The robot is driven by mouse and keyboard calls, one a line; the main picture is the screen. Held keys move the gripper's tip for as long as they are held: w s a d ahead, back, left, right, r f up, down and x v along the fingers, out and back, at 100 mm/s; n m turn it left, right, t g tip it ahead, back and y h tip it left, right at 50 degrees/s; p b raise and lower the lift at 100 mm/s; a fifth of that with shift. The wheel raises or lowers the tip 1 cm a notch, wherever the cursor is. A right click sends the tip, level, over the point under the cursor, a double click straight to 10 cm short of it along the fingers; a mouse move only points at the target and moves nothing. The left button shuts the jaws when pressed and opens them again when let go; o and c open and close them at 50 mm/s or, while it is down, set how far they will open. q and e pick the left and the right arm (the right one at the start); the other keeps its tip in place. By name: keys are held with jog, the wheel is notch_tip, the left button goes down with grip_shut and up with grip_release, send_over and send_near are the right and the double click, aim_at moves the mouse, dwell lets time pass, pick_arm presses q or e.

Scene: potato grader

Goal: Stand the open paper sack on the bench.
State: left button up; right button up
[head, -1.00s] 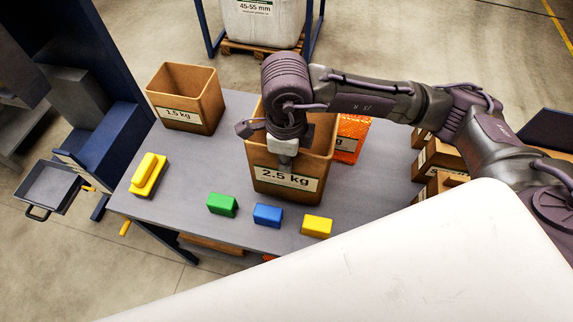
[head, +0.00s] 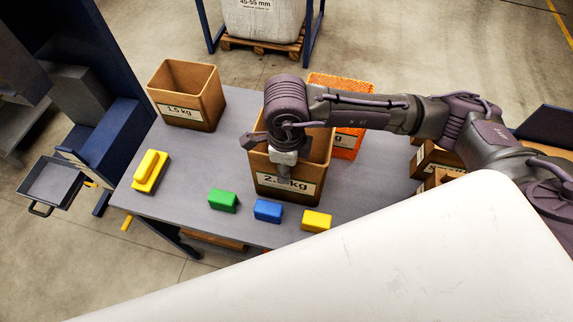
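A brown open-topped paper sack labelled 2.5 kg (head: 309,186) is at the middle of the grey bench (head: 180,170). It looks upright, its base at or very near the bench top; I cannot tell if there is a gap. My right gripper (head: 284,176) points down at the sack's front wall and covers part of the label. Its fingers are too small and hidden to tell whether they grip the wall. My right wrist hides part of the sack's mouth. My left gripper is not in view.
Another open brown sack, labelled 1.5 kg (head: 188,112), stands at the back left. An orange mesh bag (head: 347,146) is behind right. Boxes (head: 437,160) stand at right.

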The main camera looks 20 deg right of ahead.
notch_tip(320, 180, up, 11)
jog(key=b, duration=0.3)
jog(key=shift+a, duration=0.1)
jog(key=shift+r, duration=0.65)
jog(key=shift+s+f, duration=0.1)
jog(key=shift+s, duration=0.05)
